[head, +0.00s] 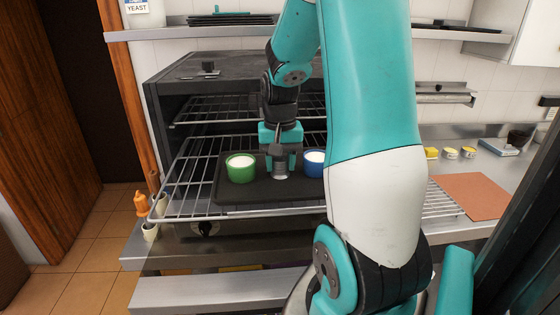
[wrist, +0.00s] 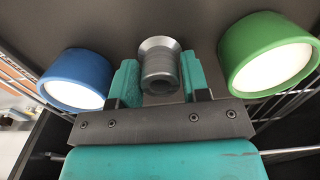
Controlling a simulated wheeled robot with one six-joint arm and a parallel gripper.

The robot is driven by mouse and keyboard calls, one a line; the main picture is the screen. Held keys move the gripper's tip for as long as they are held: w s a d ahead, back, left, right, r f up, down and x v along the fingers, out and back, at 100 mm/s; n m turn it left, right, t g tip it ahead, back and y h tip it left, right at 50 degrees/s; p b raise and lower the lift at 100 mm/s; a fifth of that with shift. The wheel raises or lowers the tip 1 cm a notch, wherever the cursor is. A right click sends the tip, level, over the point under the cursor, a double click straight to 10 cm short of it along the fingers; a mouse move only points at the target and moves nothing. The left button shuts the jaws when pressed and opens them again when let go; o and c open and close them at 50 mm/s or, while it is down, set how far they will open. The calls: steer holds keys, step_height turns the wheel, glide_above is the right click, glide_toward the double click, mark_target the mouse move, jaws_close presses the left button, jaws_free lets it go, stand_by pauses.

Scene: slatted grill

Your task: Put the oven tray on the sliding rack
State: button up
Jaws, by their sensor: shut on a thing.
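The black oven tray (head: 240,200) is level over the pulled-out wire sliding rack (head: 185,180) at the oven front. I cannot tell whether it rests on the wires or hovers just above. A green cup (head: 240,168) and a blue cup (head: 314,163), both with white contents, stand on the tray. My gripper (head: 281,168) points down between them, shut on a grey knob at the tray's middle. In the wrist view the grey knob (wrist: 159,68) sits between the teal fingers, with the blue cup (wrist: 75,80) left and the green cup (wrist: 268,55) right. My arm hides the tray's right end.
The oven (head: 180,80) is open, with another wire rack (head: 205,108) higher inside. A shelf (head: 180,33) runs above it. A counter with a brown board (head: 475,193) lies right. The rack's left side is bare.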

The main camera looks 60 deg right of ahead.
steer(key=shift+f+b, duration=0.45)
steer(key=shift+f, duration=0.25)
steer(key=o, duration=1.2)
steer(key=shift+f, duration=0.1)
step_height(320, 180, up, 9)
steer(key=p, duration=0.8)
